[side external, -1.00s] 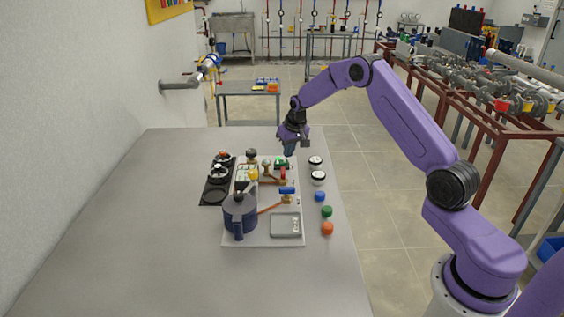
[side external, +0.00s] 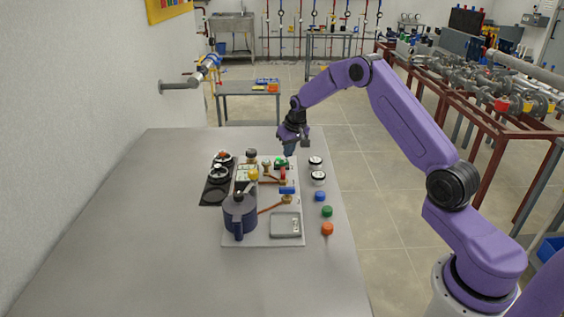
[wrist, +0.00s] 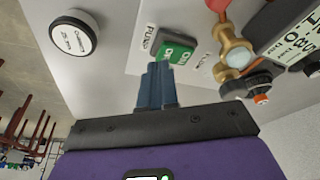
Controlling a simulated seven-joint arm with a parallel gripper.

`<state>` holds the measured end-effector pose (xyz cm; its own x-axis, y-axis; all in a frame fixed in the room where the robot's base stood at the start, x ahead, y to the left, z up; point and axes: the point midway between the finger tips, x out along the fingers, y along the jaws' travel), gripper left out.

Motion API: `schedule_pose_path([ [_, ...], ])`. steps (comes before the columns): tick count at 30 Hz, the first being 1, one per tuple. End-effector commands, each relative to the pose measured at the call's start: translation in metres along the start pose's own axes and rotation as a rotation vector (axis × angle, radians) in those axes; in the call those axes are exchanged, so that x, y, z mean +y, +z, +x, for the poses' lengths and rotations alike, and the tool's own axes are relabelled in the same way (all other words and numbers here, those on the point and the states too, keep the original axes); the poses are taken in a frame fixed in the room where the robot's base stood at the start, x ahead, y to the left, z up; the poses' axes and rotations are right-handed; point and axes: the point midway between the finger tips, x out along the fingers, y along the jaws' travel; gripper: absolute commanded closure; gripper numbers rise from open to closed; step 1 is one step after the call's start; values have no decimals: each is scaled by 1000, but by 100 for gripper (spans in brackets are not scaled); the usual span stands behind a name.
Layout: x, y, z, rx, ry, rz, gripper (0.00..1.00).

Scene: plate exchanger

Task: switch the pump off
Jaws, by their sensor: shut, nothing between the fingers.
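The pump switch is a green rocker (wrist: 178,50) in a dark housing, beside a label reading "PUMP", in the wrist view. "ON" shows on its near green part. In the side external view the switch is a small green spot (side external: 280,162) at the far end of the pale board (side external: 260,239). My gripper (wrist: 155,66) is shut and empty. Its dark blue fingertips are just at the near left side of the switch in the wrist view; I cannot tell whether they touch. In the side external view my gripper (side external: 289,153) is just above and right of the switch.
A brass valve (wrist: 236,52) with a red handle stands right of the switch. A white-topped round cap (wrist: 73,36) lies to the left. A dark blue pot (side external: 240,213) stands on the board's near left. Several coloured caps line the table's right side. The table's left is clear.

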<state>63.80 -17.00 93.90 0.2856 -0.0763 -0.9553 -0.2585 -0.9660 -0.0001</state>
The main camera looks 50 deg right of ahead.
Motion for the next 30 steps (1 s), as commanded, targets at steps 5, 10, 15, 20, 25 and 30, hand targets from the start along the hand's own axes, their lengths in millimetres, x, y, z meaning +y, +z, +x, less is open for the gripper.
schedule_pose_path([
  [5, 0, 0, 0, 0, 0, 0, 100],
  [10, 0, 0, 0, 0, 0, 0, 100],
  [15, 0, 0, 0, 0, 0, 0, 100],
  [20, 0, 1, 2, 0, 0, 0, 100],
  [25, 0, 1, 5, -1, 0, 0, 100],
  [30, 0, 2, 7, -1, 0, 0, 100],
])
